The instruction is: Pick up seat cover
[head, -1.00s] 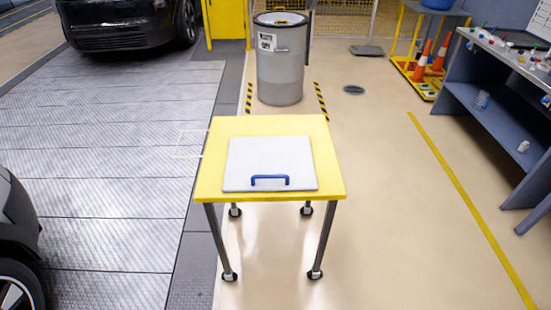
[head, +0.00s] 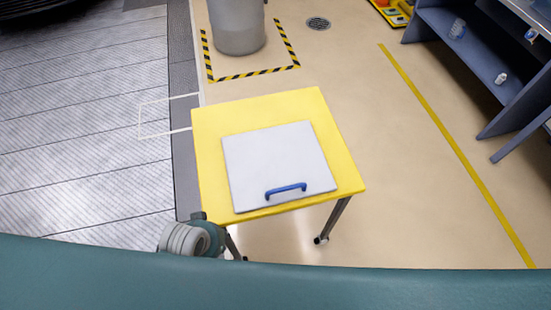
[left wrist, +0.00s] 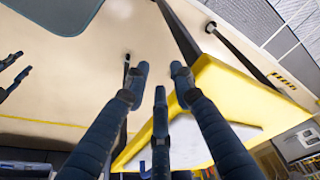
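The only thing that fits the seat cover is a flat, whitish square panel (head: 275,155) with a blue handle (head: 286,190) along its near edge. It lies flat on a yellow wheeled table (head: 210,130). My left arm shows at the table's near left corner in the head view; its fingers are hardly visible there. In the left wrist view my left gripper (left wrist: 159,80) has its fingers spread and empty, apart from the panel (left wrist: 188,143) and the yellow table (left wrist: 225,85). Fingers of my right gripper (left wrist: 20,66) show at that view's left edge, apart and empty.
A grey drum (head: 237,25) stands behind the table inside black-and-yellow floor stripes (head: 255,76). A blue-grey shelf bench (head: 470,55) is at the upper right. The beige floor right of the table is clear; grey floor plates (head: 80,130) lie left.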

